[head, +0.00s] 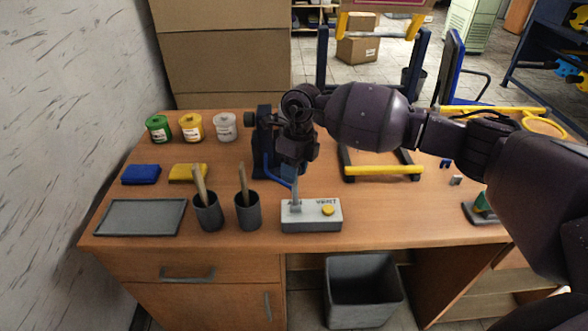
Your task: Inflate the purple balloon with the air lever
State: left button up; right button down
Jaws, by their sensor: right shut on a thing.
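The grey control box (312,226) sits near the table's front edge, with "VENT" lettering and a yellow button (328,210) on top. The light grey air lever (295,203) stands at its left side. My right gripper (297,181) reaches down from above and is shut on the lever's upper part, which the fingers partly hide. A dark blue stand (265,140) with a blue hose (275,176) is behind the box, partly hidden by my right gripper. I cannot make out the purple balloon. My left gripper is not in view.
Green (159,129), yellow (191,127) and white (225,127) jars stand at the back left. Blue (141,174) and yellow (182,173) pads, a grey tray (141,224) and two tool cups (208,215) are left of the box. A bin (363,303) stands below.

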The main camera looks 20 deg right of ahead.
jog(key=shift+r, duration=0.1)
jog(key=shift+s+a+r+t+h, duration=0.15)
jog(key=shift+s+t, duration=0.35)
jog(key=shift+t, duration=0.1)
jog(key=shift+s+a+r+t+h, duration=0.15)
jog(key=shift+s+t, duration=0.3)
jog(key=shift+t, duration=0.15)
jog(key=shift+s+a+t+h, duration=0.15)
jog(key=shift+s+t, duration=0.35)
jog(key=shift+s, duration=0.05)
jog(key=shift+s+a+t+h, duration=0.15)
jog(key=shift+s+t, duration=0.35)
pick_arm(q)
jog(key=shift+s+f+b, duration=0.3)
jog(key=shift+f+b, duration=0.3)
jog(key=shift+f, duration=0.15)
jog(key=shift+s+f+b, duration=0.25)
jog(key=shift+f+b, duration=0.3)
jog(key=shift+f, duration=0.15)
pick_arm(e)
jog(key=shift+s+a+f, duration=0.25)
jog(key=shift+s+f, duration=0.05)
jog(key=shift+s, duration=0.6)
jog(key=shift+s+a+f, duration=0.25)
jog(key=shift+s, duration=0.65)
jog(key=shift+s+a+f, duration=0.25)
jog(key=shift+s+f, duration=0.05)
jog(key=shift+s, duration=0.6)
jog(key=shift+s+f, duration=0.1)
